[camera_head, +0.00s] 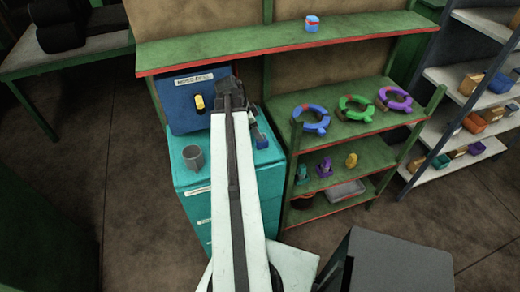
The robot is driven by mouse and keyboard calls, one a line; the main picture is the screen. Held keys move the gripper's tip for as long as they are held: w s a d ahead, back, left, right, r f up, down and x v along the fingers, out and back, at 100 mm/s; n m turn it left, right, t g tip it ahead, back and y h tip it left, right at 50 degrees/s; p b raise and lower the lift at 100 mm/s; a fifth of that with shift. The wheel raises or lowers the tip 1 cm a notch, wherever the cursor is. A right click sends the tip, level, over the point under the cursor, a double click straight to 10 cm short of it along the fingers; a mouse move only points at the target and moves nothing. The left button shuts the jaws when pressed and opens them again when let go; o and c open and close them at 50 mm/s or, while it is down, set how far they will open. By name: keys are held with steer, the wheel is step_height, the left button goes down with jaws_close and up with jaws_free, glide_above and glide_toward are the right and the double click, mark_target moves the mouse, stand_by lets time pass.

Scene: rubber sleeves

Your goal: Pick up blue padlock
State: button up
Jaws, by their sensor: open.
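A small blue piece (261,141), which looks like the blue padlock, sits on the right part of the teal cabinet top (182,168). Greyish parts lie just behind it, and its exact shape is too small to tell. My gripper (229,87) is at the far end of my white arm, above the back of the cabinet and in front of the blue box. It is to the left of and beyond the blue piece, apart from it in the picture. My gripper is open; its fingers show only as a dark shape. My arm hides the middle of the cabinet top.
A blue box (180,117) with a yellow knob stands at the cabinet's back, and a grey mug (193,157) at its left. A green shelf (340,130) on the right holds blue, green and purple rings. A higher green shelf (380,24) runs above, bearing a blue-and-red item (312,23).

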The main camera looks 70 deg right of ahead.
steer(key=b+x, duration=0.2)
steer(key=shift+w+f, duration=0.1)
steer(key=shift+f, duration=0.2)
steer(key=b+x, duration=0.5)
steer(key=shift+d+f, duration=0.15)
steer(key=shift+f, duration=0.05)
steer(key=shift+r, duration=0.2)
jaws_close()
